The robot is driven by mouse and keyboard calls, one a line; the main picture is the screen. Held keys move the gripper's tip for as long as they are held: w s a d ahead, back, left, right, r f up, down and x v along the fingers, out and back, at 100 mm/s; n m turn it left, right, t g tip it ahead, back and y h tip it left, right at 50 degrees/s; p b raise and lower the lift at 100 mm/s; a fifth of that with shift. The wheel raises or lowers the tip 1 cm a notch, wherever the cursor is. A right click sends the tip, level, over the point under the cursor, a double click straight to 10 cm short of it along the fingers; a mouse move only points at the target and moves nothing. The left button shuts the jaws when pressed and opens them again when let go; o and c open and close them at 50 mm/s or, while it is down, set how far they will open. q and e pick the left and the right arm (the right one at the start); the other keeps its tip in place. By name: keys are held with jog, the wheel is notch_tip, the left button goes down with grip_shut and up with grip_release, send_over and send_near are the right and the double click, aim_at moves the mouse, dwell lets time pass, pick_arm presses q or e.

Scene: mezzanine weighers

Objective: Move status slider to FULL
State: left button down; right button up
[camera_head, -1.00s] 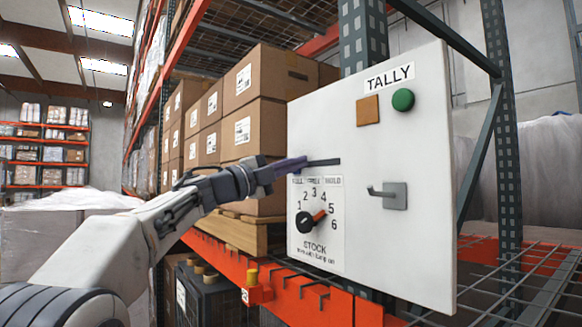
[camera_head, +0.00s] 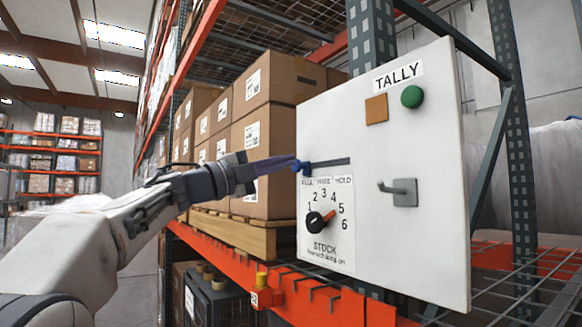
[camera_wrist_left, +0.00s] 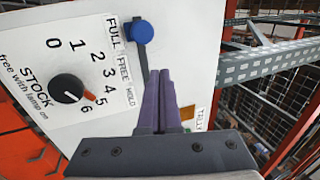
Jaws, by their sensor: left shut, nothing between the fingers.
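The status slider's blue knob (camera_head: 305,168) sits at the left end of its dark slot (camera_head: 332,162) on the white panel. In the left wrist view the knob (camera_wrist_left: 139,32) is beside the word FULL on the label strip (camera_wrist_left: 122,62), which also reads FREE and HOLD. My left gripper (camera_head: 297,163) is shut and empty, with its purple fingers pointing at the panel. In the head view its tips overlap the knob's left side. In the left wrist view the fingertips (camera_wrist_left: 160,73) appear a little short of the knob. My right gripper is not in view.
Below the slot is the STOCK dial (camera_head: 319,219) with an orange pointer. The panel also carries a hook (camera_head: 403,190), a green button (camera_head: 411,97) and a brown square (camera_head: 376,108). Cartons (camera_head: 270,130) and an orange rack beam (camera_head: 228,267) stand behind and below.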

pick_arm(q)
jog(key=s+a, duration=0.1)
jog(key=s+a+b, duration=0.1)
jog(key=a, duration=0.1)
jog(key=shift+s, duration=0.15)
dwell(0.5)
